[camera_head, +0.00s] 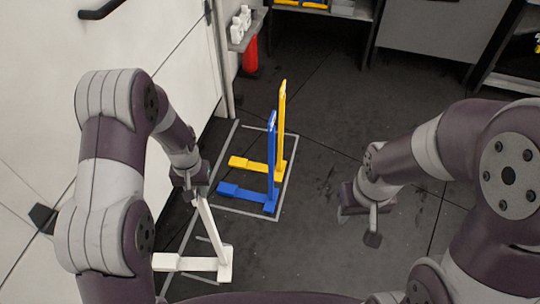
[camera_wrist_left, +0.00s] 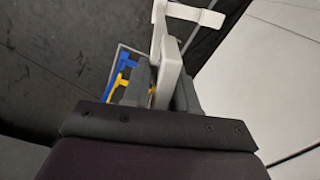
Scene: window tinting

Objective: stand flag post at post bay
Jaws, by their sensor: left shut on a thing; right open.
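A white flag post (camera_head: 213,236) with a flat foot is held near the top of its upright by my left gripper (camera_head: 192,184). The upright leans in the head view; I cannot tell whether the foot touches the floor. In the left wrist view the white post (camera_wrist_left: 171,58) runs between the grey fingers (camera_wrist_left: 160,92). A blue post (camera_head: 271,165) and a yellow post (camera_head: 282,130) stand upright inside the post bay, a pale outline (camera_head: 287,188) on the floor. The outline's near part is partly hidden by my arm and the white post. My right gripper (camera_head: 362,218) is open and empty.
A white wall or vehicle side (camera_head: 170,40) borders the left. A red cylinder (camera_head: 250,54) and a small shelf (camera_head: 245,35) with white bottles stand behind the bay. Dark floor (camera_head: 335,150) right of the bay is clear. Shelving (camera_head: 330,10) lines the back.

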